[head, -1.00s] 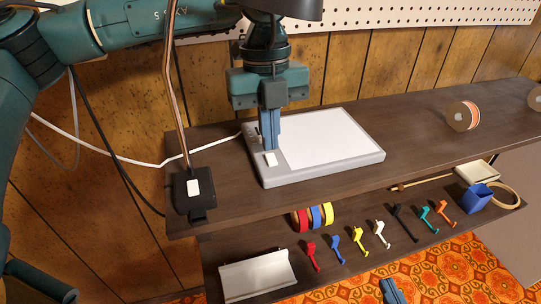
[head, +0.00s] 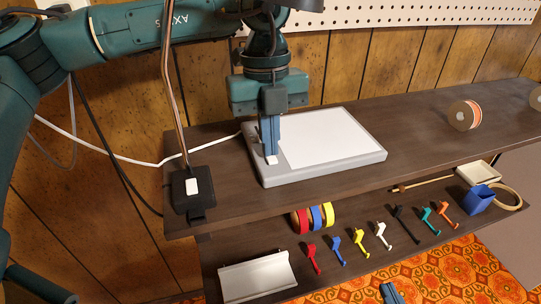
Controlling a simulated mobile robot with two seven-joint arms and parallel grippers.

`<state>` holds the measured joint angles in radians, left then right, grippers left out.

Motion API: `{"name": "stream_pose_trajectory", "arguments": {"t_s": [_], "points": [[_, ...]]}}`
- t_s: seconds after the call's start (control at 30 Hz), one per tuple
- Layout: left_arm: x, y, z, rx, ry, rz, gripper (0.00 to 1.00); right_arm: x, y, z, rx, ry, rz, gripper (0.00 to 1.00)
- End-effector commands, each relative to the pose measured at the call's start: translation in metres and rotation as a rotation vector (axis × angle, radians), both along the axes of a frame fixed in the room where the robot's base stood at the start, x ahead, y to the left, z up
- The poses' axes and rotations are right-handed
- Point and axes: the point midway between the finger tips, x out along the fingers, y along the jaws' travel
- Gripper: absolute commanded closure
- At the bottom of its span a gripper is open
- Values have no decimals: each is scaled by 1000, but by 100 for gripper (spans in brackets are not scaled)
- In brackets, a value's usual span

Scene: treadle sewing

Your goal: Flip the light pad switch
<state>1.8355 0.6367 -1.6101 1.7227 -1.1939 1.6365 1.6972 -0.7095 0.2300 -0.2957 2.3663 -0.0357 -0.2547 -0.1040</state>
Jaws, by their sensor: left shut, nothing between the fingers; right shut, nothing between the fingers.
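The light pad (head: 376,155) lies flat on the upper wooden shelf, a grey frame around a white panel. Its white switch (head: 271,160) is a small rocker on the left side of the frame, partly covered by my gripper. My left gripper (head: 270,152) points down with its blue fingers shut and empty, the tips at the switch. I cannot tell whether they press on it. The panel shows plain white. My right gripper (head: 392,292) shows only in part at the bottom edge, low in front of the shelves, its blue fingers shut.
A lamp base (head: 193,193) with a white button and a copper stem stands left of the pad. A white cable (head: 130,160) runs to the pad's back. Spools (head: 464,115) stand at the right. The lower shelf holds coloured presser feet (head: 336,245), tape rolls and a blue box (head: 480,199).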

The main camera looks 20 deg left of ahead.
Motion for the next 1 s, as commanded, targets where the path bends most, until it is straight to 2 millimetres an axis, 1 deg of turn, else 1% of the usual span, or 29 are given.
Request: {"name": "stream_pose_trajectory", "arguments": {"t_s": [0.07,0.27,1.0], "points": [[0,0,-2,-1,1,0,100,0,0,-2,0,0,0,100],[0,0,4,-1,1,0,100,0,0,3,0,0,0,100],[0,0,63,0,1,0,100,0,0,47,0,0,0,100]]}}
